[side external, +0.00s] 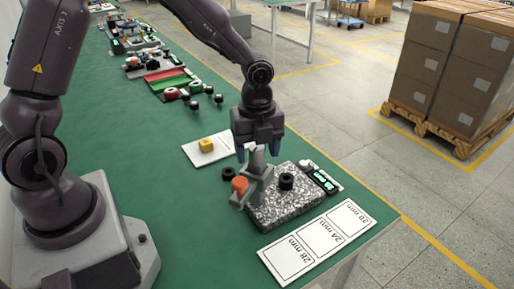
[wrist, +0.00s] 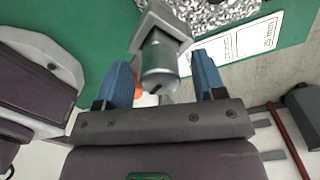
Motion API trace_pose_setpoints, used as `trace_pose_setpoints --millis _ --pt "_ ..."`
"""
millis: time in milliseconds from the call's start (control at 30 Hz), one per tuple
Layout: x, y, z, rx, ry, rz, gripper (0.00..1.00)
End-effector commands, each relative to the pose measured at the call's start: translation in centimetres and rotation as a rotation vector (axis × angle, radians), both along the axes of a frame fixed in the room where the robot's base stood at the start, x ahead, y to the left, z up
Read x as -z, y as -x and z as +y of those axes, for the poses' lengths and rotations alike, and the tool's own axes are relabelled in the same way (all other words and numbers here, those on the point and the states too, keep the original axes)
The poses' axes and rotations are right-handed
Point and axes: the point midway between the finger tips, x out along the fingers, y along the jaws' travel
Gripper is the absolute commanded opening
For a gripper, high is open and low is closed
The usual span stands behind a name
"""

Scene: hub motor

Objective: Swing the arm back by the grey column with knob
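The grey column (side external: 257,172) stands upright on the speckled granite plate (side external: 310,205), with a grey arm reaching out from it to the left front. My gripper (side external: 258,150) is over the column's top and points down. In the wrist view the blue fingers of my gripper (wrist: 163,82) are apart, one on each side of the round grey knob (wrist: 160,68). Gaps show between knob and fingers, so it is open. The grey arm (wrist: 165,25) shows beyond the knob. The orange piece is mostly hidden there.
A black cylinder (side external: 286,181) stands on the plate, and a display unit (side external: 322,180) lies along its far edge. A white card (side external: 318,243) marked in millimetres lies in front. A yellow block (side external: 206,145) sits on another card.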

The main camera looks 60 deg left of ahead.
Motion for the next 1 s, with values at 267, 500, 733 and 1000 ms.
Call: trace_pose_setpoints --millis 267,500,733,1000 --pt "-0.6 -0.1 0.0 -0.003 0.000 -0.003 0.63" --pt "-5.0 -0.1 0.1 -0.005 -0.002 -0.008 0.63" --pt "-10.0 -0.1 0.0 -0.004 -0.001 -0.007 0.63" --pt "-12.8 0.0 0.0 -0.001 0.000 -0.001 0.63"
